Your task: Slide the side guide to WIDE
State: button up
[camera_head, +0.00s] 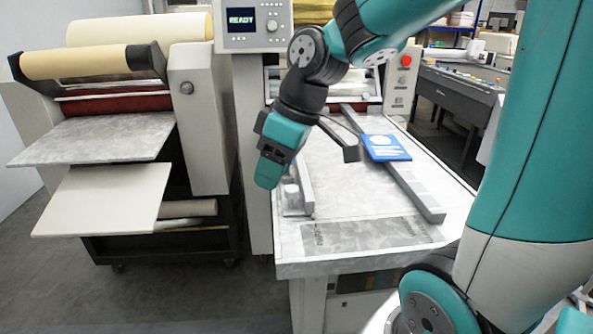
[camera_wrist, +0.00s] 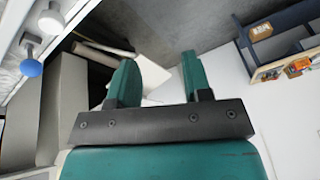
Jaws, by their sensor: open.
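A light grey rail (camera_head: 305,185) with a pale block and round knob (camera_head: 291,190) at its near end lies along the left edge of the machine's table (camera_head: 340,200). A longer grey bar (camera_head: 415,190) runs along the right side of the table. I cannot tell for sure which is the side guide, and no WIDE mark is legible. My gripper (camera_head: 268,178) hangs left of the rail's near end, pointing down, apparently just off the knob. In the wrist view its fingers (camera_wrist: 160,80) are apart with nothing between them. A white knob (camera_wrist: 51,20) and a blue knob (camera_wrist: 31,67) show there at left.
A blue printed booklet (camera_head: 385,147) lies on the table against the right bar. A patterned grey strip (camera_head: 365,233) with unreadable marks lies near the front edge. A roller machine (camera_head: 110,140) with trays stands at left. A display (camera_head: 241,18) reads READY.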

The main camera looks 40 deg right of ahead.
jog(key=w+d+r+t+h+p, duration=0.1)
jog(key=w+d+r, duration=0.1)
jog(key=d, duration=0.5)
jog(key=w+d+r+p, duration=0.1)
jog(key=d+r, duration=0.1)
jog(key=d, duration=0.5)
jog(key=p, duration=0.1)
send_near(293, 188)
jog(key=x, duration=0.9)
jog(key=shift+w+a+f, duration=0.1)
jog(key=shift+w+f, duration=0.05)
jog(key=shift+w, duration=0.05)
grip_shut()
